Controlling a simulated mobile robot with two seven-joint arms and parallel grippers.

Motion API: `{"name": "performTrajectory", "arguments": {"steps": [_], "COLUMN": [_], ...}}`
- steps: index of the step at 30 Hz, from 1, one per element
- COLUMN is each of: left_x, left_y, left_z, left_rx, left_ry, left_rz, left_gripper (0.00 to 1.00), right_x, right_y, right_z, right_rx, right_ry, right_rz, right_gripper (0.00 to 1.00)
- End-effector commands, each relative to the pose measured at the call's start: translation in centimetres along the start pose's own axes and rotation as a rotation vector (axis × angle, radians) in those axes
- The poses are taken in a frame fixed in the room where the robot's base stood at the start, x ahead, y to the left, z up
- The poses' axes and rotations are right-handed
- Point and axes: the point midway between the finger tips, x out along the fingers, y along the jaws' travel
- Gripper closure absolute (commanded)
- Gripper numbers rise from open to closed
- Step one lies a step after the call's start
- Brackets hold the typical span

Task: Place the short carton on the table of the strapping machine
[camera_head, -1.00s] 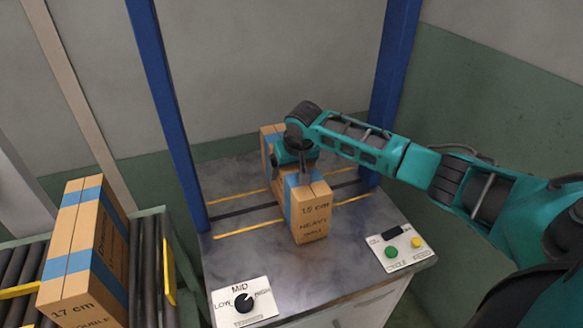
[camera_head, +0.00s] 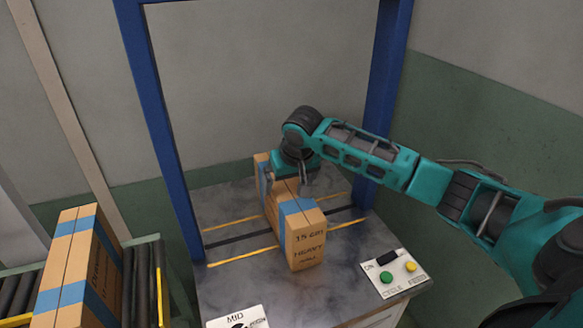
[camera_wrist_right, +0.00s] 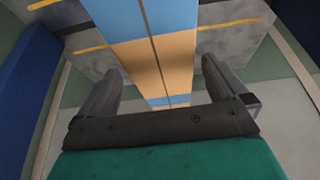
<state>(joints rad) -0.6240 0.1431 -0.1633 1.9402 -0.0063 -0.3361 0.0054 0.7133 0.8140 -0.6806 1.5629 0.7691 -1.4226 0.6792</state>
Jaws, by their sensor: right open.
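The short carton, brown with blue tape and marked 15 cm and HEAVY (camera_head: 306,246), stands upright on the grey table of the strapping machine (camera_head: 225,285), across the dark strap slot between the yellow lines. Its top shows large in the right wrist view (camera_wrist_right: 165,50). My right gripper (camera_head: 290,185) is just above the carton's top, its fingers partly hidden by my own wrist. In the right wrist view its two fingers (camera_wrist_right: 165,85) are apart, one on each side of the carton. My left gripper is not in view.
A taller carton marked 17 cm (camera_head: 75,275) stands on the roller conveyor (camera_head: 143,280) at the left. Blue frame posts (camera_head: 160,130) rise at both sides of the table. A MID dial panel (camera_head: 238,318) and a button panel (camera_head: 394,272) are at the table's front.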

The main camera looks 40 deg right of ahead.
Motion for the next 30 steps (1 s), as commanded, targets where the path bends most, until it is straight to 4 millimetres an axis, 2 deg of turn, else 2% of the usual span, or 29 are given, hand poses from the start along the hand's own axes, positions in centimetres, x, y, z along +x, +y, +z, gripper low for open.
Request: {"name": "performTrajectory", "arguments": {"steps": [1,3,9,30], "left_x": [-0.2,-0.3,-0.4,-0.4], "left_y": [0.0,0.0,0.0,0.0], "left_z": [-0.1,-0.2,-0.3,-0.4], "left_rx": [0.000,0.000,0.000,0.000], "left_ry": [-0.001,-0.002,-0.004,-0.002], "left_rz": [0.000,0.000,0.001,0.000], "left_gripper": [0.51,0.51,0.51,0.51], "right_x": [-1.3,-2.6,-4.9,-5.3], "right_y": [0.0,0.0,0.0,0.0], "right_z": [-0.1,-0.1,-0.1,0.0], "right_rx": [-0.001,-0.001,0.000,0.001], "right_ry": [0.003,0.003,0.001,0.000], "right_rz": [-0.001,0.000,-0.001,0.000], "right_gripper": [0.00,0.00,0.00,0.00]}}
